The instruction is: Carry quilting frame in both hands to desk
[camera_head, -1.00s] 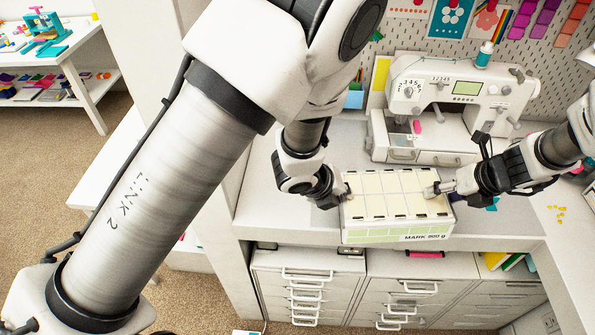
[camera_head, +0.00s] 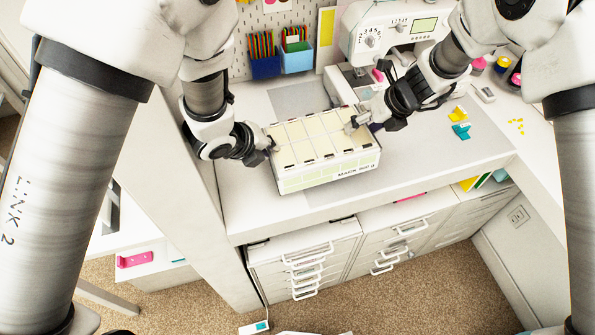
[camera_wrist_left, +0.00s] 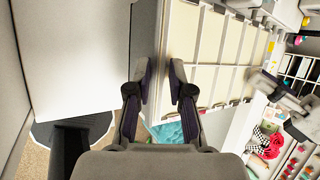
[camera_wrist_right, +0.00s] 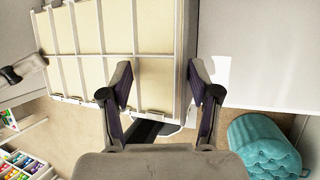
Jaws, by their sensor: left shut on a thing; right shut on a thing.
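The quilting frame (camera_head: 318,148) is a white box-like frame with cream panels and a label on its front side. In the head view it is above or on the white desk (camera_head: 240,205), slightly tilted in the picture; I cannot tell whether it touches. My left gripper (camera_head: 272,145) is shut on its left end, and the left wrist view shows the frame's edge (camera_wrist_left: 185,50) between the fingers. My right gripper (camera_head: 352,124) is shut on its far right side. The right wrist view shows the frame's rim (camera_wrist_right: 185,50) between those fingers.
A white sewing machine (camera_head: 385,35) stands behind, on the right. Blue pencil cups (camera_head: 280,62) stand at the back. Yellow and teal clips (camera_head: 459,122) lie on the desk to the right. Drawers (camera_head: 305,265) sit below the desk. The desk's right part is mostly clear.

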